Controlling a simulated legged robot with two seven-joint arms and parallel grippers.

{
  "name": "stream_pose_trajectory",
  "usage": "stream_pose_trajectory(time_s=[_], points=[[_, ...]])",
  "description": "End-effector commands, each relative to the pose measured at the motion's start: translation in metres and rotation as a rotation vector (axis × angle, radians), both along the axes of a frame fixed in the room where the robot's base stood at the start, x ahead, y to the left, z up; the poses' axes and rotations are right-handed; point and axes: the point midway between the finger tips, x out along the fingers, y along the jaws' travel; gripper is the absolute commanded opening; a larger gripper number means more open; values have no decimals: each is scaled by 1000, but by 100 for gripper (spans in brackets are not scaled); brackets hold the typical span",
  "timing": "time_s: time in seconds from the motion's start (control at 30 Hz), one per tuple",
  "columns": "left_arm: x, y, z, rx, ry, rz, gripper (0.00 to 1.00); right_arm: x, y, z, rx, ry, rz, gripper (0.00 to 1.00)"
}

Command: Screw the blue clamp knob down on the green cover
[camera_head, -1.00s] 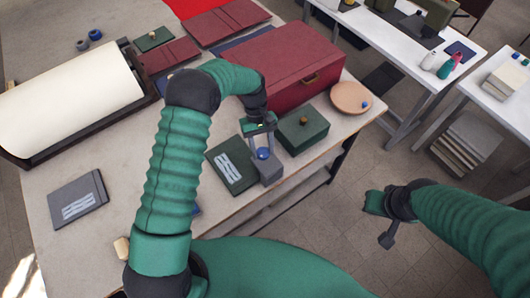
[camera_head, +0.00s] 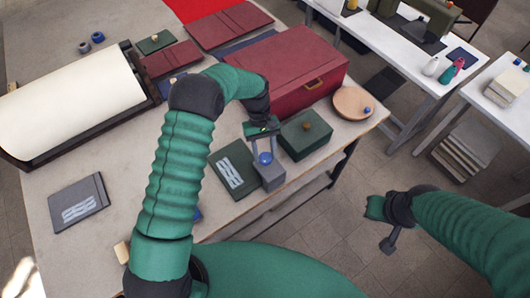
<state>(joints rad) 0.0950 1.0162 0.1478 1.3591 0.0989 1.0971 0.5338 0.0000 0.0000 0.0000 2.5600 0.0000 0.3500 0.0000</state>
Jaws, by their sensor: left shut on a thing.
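The green cover (camera_head: 234,171), with white wavy stripes on its face, lies flat near the table's front edge. A grey clamp block (camera_head: 271,177) stands at its right side, at the table edge. The round blue clamp knob (camera_head: 265,158) is on top of the block. My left gripper (camera_head: 264,153) points down from above and is shut on the blue knob, one finger on each side. The knob's underside and thread are hidden. My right gripper (camera_head: 382,224) hangs over the floor right of the table, empty, with its fingers apart.
A green box (camera_head: 304,135) with a brass knob stands just right of the clamp, near my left gripper. A large red box (camera_head: 285,68) is behind. A wooden bowl (camera_head: 352,103) sits at the right corner.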

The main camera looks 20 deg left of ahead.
Motion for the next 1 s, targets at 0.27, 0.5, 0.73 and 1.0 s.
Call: stream_pose_trajectory(time_s=[0.27,0.5,0.73,1.0], points=[[-3,-1,-4,-2,7,-1,3,0,0,-1,0,0,0,0],[-3,-1,-2,-2,6,-2,64,0,0,-1,0,0,0,0],[-3,-1,0,-3,3,-1,64,0,0,-1,0,0,0,0],[17,10,42,-2,-2,1,64,0,0,-21,0,0,0,0]])
